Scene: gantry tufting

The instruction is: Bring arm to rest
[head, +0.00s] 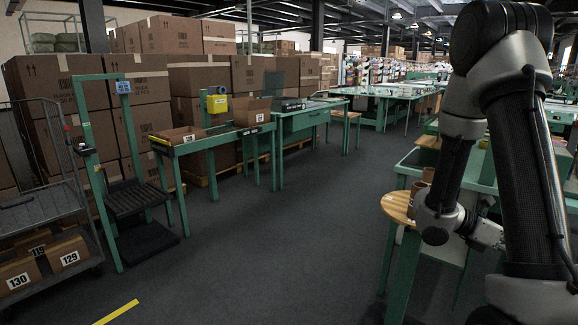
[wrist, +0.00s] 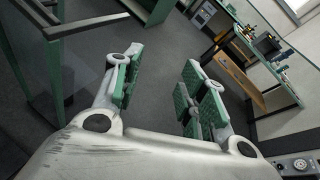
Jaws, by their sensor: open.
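My arm (head: 530,150) reaches down on the right side of the head view. My gripper (wrist: 158,92) shows in the wrist view with its two green-padded fingers spread apart. It is open, and nothing is between the fingers; dark floor shows behind them. In the head view the wrist end is beside a small round wooden top (head: 397,207) on a green stand, and the fingertips are hard to make out there.
A green bench (head: 480,165) stands close to my arm on the right. A grey cart (head: 45,180) with numbered boxes, a conveyor table (head: 215,136) and stacked cartons (head: 175,35) line the left. The dark floor (head: 270,240) in the middle is clear.

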